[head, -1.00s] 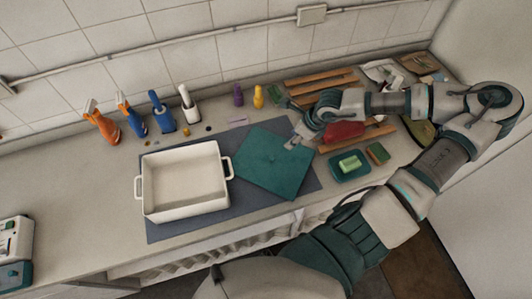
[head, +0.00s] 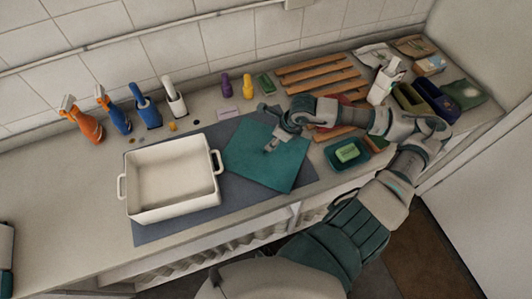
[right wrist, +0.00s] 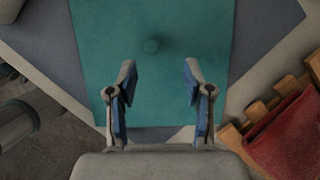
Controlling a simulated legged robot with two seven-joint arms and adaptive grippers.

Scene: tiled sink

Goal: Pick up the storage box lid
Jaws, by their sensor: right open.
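My right gripper (head: 268,130) is open over the lid. I cannot tell the exact height above the lid. My left gripper is not in view.
Wooden slats (head: 318,75) and a red cloth (right wrist: 290,135) lie to the right of the lid. A teal dish with a green sponge (head: 347,153) stands at the front right. Spray bottles (head: 82,122) and other bottles line the back.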

